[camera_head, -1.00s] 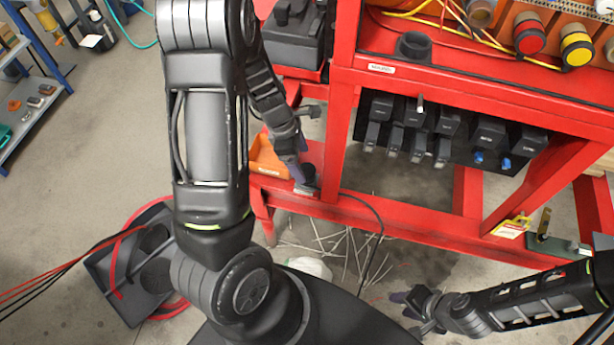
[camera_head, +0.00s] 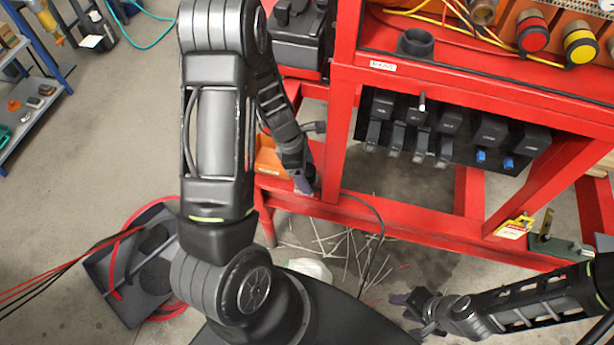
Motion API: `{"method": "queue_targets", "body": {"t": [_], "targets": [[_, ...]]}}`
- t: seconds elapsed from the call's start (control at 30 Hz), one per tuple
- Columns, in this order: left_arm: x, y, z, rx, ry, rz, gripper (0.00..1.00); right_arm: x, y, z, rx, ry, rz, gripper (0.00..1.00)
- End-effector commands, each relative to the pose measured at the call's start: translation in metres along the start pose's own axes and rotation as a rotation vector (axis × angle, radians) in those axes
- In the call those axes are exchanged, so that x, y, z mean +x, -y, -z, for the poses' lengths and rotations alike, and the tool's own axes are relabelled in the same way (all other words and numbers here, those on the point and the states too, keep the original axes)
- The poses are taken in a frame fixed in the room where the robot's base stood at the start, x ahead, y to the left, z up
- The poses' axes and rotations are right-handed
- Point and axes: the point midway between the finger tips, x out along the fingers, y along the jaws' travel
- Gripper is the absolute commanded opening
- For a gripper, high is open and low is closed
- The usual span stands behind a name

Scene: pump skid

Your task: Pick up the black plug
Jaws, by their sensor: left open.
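My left gripper (camera_head: 304,184) is open at the lower red rail of the skid, just right of the orange bin. It points down at the spot where the black plug stood a second ago. The gripper now covers most or all of the plug, so I cannot tell whether the fingers are around it or touching it. A thin black cable (camera_head: 376,222) runs from that spot to the right and down to the floor. My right gripper (camera_head: 404,307) is low at the bottom, over the floor and away from the rail; its jaw opening is unclear.
An orange bin (camera_head: 268,158) sits on the rail beside my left gripper. The red frame (camera_head: 335,140) rises close on its right. A row of black connectors (camera_head: 430,128) hangs under the upper shelf. Loose pale sticks (camera_head: 335,245) lie on the floor below.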

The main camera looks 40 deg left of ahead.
Motion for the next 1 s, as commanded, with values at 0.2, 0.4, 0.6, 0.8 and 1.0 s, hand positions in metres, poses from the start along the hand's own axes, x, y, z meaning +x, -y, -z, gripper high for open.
{"method": "queue_targets", "body": {"t": [0.2, 0.4, 0.6, 0.8, 1.0], "targets": [[-0.0003, 0.0000, 0.0000, 0.000, 0.000, 0.000, 0.79, 0.0000, 0.0000, 0.0000, 0.000, 0.000, 0.000, 0.36], [-0.0003, 0.0001, 0.0000, 0.000, 0.000, 0.000, 0.77, 0.0000, 0.0000, 0.0000, 0.000, 0.000, 0.000, 0.36], [-0.0004, 0.0000, 0.0000, 0.000, 0.000, 0.000, 0.61, 0.0000, 0.0000, 0.0000, 0.000, 0.000, 0.000, 0.36], [-0.0006, -0.0009, 0.0000, 0.001, -0.001, -0.002, 0.44, 0.0000, 0.0000, 0.0000, 0.000, 0.000, 0.000, 0.36], [-0.0009, -0.0020, 0.0001, 0.001, -0.001, -0.005, 0.28, 0.0000, 0.0000, 0.0000, 0.000, 0.000, 0.000, 0.36]]}}
